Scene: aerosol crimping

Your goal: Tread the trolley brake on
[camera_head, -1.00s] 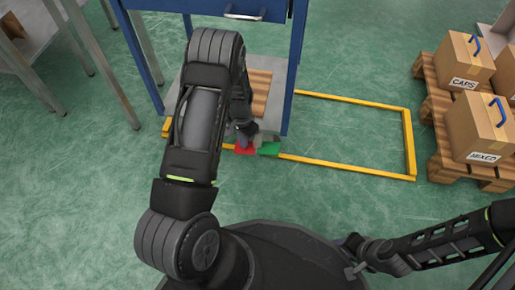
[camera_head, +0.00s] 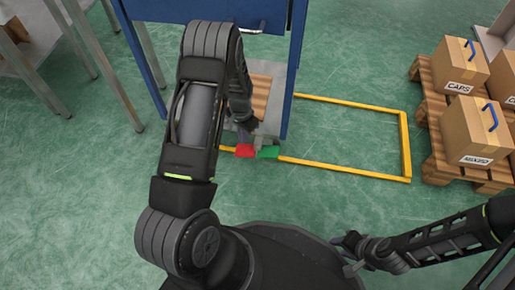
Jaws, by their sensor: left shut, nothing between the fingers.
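The trolley (camera_head: 291,75) has a blue frame and stands at the top centre, partly behind my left arm. At its lower front edge, low to the floor, are a red pedal (camera_head: 244,151) and a green pedal (camera_head: 268,152) side by side. My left gripper (camera_head: 246,133) reaches down beside the pedals, shut and empty, just above and behind the red one in the picture. I cannot tell whether it touches a pedal. My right gripper (camera_head: 349,255) is low near my base, away from the trolley; its fingers are too small and dark to judge.
A yellow floor outline (camera_head: 350,172) runs under the trolley and to its right, with clear green floor inside. A wooden pallet (camera_head: 437,160) with cardboard boxes (camera_head: 475,130) stands at the right. Grey metal table legs (camera_head: 110,70) stand at the left.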

